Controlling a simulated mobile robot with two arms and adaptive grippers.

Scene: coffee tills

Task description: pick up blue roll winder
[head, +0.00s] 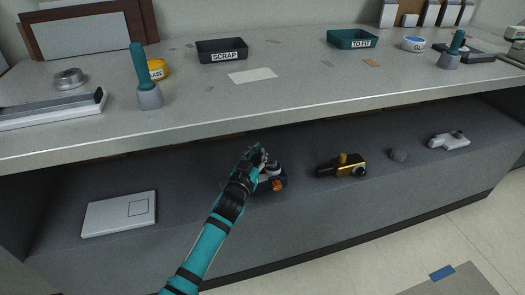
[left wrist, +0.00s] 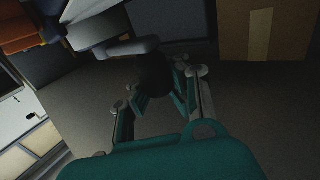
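The blue roll winder (head: 268,186), a small dark blue device with an orange knob and a pale part on top, sits on the lower shelf under the counter. My left gripper (head: 255,156) is at its upper left in the head view and hides part of it. In the left wrist view, a blue-grey body (left wrist: 98,22) with an orange part (left wrist: 28,28) shows at the top left. A dark rounded piece lies beyond the fingers. The fingers of my left gripper (left wrist: 160,88) stand apart there; contact is too dark to tell. My right gripper is not in view.

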